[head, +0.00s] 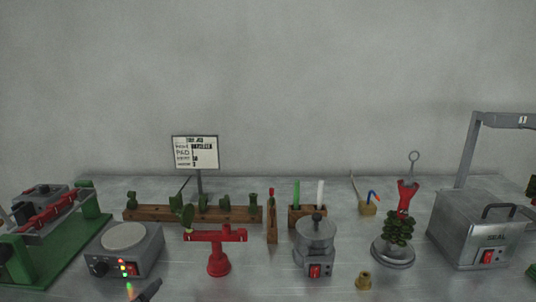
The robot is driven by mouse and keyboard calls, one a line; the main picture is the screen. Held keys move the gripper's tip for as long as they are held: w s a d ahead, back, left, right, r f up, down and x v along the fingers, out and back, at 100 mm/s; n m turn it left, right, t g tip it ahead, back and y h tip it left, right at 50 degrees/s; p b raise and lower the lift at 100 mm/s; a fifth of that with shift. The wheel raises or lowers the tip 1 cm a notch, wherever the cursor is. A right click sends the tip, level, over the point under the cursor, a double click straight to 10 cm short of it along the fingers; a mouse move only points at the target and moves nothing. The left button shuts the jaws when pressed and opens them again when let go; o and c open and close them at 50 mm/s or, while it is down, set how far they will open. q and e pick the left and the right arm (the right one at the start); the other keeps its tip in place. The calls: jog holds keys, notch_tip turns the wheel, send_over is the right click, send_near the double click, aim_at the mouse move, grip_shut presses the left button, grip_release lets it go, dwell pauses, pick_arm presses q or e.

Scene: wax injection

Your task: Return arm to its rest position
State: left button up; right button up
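Neither of my grippers can be made out in the head view, and no arm of mine clearly shows. A small dark piece (149,290) beside an orange and green tip (129,290) shows at the bottom edge, left of centre. It is cut off by the frame, and I cannot tell what it is.
The grey bench (190,285) holds a green frame (75,240), a round-plate heater (125,245), a red stand (217,250), a wooden rack (150,213), a metal pot (316,243), a green wax tree (398,229) and a steel machine (472,235). A sign (195,152) stands behind.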

pick_arm(q)
jog(key=s+a+f+n+g, duration=0.2)
jog(key=s+f+n+g, duration=0.3)
jog(key=s, duration=0.5)
jog(key=s+a+f+n+g, duration=0.25)
jog(key=s+f+g, duration=0.25)
jog(key=s+f, duration=0.3)
pick_arm(e)
jog(key=s+d+n+h, duration=0.3)
jog(key=s+d+n, duration=0.1)
jog(key=s, duration=0.1)
pick_arm(q)
jog(key=w+d+f+t+h, duration=0.2)
jog(key=w+d+f+t, duration=0.1)
jog(key=w+f+t, duration=0.3)
notch_tip(320, 180, down, 2)
jog(key=shift+d+t, duration=0.25)
jog(key=shift+t, duration=0.45)
pick_arm(e)
jog(key=w+a+f+t+y, duration=0.2)
jog(key=w+a+f+t, duration=0.1)
jog(key=w+f+t, duration=0.3)
notch_tip(320, 180, down, 2)
jog(key=shift+w+f+n, duration=0.1)
jog(key=shift+w+n, duration=0.2)
jog(key=shift+w, duration=0.65)
